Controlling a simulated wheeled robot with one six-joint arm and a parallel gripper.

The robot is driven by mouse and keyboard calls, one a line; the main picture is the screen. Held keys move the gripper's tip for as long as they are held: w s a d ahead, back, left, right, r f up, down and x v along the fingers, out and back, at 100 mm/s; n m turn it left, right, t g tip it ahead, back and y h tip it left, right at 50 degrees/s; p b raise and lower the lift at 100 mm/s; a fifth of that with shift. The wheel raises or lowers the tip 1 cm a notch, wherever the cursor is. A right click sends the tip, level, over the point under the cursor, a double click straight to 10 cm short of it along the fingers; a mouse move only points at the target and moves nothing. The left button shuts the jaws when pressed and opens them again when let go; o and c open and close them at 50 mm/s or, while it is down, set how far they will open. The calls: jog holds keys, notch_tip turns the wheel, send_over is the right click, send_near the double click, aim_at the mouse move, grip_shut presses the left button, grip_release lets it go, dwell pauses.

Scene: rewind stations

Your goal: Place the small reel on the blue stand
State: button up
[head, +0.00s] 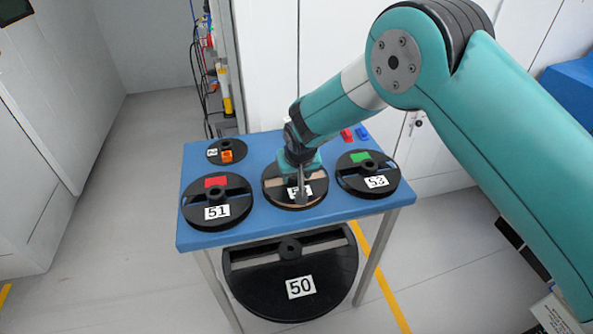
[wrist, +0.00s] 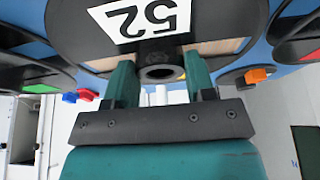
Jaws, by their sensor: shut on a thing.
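A black reel labelled 52 (head: 276,198) is at the middle front of the blue-topped stand (head: 240,236); tan patches show in its openings. My gripper (head: 300,180) is over its centre. In the wrist view the two green fingers of my gripper (wrist: 159,64) are on either side of the hub of reel 52 (wrist: 85,22), shut on it. Whether the reel rests on the top or is slightly raised I cannot tell. My gripper and wrist hide part of it in the head view.
Red (head: 347,135) and blue (head: 362,133) blocks are at back right. Large reel 50 (head: 262,292) is below the top.

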jog(key=shift+f, duration=0.15)
jog(key=o, duration=1.2)
jog(key=shift+c, duration=0.2)
jog(key=s+d+f+b+v, duration=0.1)
jog(key=d+b+v, duration=0.15)
jog(key=v, duration=1.55)
jog(key=s+d+r+n+g+y, duration=0.1)
jog(key=s+d+r, duration=0.2)
jog(key=s, duration=0.6)
jog(key=s+d+r+n+g+y, duration=0.1)
jog(key=s+d+r, duration=0.2)
jog(key=s, duration=0.6)
jog(key=s+d+r+n+g+y, duration=0.1)
jog(key=s+d+r+g, duration=0.1)
jog(key=s+d, duration=0.4)
jog(key=s+r+p, duration=0.1)
jog(key=s, duration=0.2)
jog(key=shift+d+r+n, duration=0.25)
jog(key=shift+d+n, duration=0.15)
